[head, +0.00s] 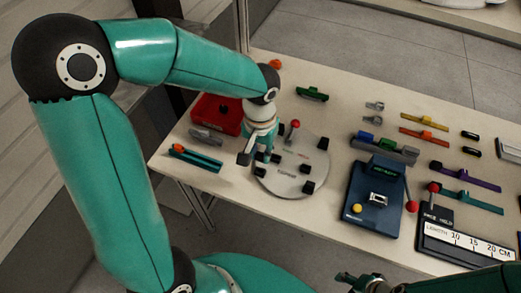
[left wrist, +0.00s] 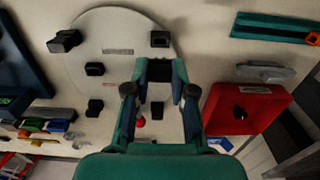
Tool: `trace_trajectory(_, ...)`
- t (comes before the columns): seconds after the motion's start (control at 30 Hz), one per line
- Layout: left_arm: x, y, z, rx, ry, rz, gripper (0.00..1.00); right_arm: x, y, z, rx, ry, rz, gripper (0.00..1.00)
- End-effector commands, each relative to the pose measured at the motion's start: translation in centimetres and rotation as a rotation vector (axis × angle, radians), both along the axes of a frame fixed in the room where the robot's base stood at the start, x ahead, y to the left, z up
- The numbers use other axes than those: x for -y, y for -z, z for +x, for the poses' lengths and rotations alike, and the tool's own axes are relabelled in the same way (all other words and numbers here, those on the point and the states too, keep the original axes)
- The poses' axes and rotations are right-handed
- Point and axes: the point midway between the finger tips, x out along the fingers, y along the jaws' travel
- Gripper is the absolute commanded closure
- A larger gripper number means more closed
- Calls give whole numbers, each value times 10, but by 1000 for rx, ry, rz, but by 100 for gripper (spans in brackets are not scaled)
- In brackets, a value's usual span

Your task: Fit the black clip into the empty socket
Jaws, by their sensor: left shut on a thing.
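A round grey disc (head: 290,186) lies on the table, with several black blocks around its face; it also shows in the left wrist view (left wrist: 118,30). My left gripper (head: 259,157) points down over the disc's left part. In the left wrist view my left gripper (left wrist: 160,72) is shut on a small dark thing, apparently the black clip, mostly hidden by the fingers. I cannot tell which place on the disc is the empty socket, or whether the held piece touches the disc. My right gripper (head: 364,282) is at the bottom edge, partly cut off, its jaws unclear.
A red-knobbed lever (head: 295,125) stands at the disc's back edge. A red box (head: 217,114), a grey clip (head: 206,136) and a teal bar (head: 195,158) lie to the left. A blue device (head: 374,198) and a length gauge (head: 465,240) stand to the right.

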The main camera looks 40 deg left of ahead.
Motion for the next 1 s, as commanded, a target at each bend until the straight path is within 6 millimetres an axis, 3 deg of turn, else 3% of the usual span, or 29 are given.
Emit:
trace_trajectory(0.1, 0, 17, 0, 0, 0, 0, 90, 0, 16, 0, 0, 0, 0, 51)
trace_trajectory(0.4, 0, 38, 0, 0, 0, 0, 90, 0, 35, 0, 0, 0, 0, 51)
trace_trajectory(1.0, 0, 39, 0, 0, 0, 0, 90, 0, 36, 0, 0, 0, 0, 51)
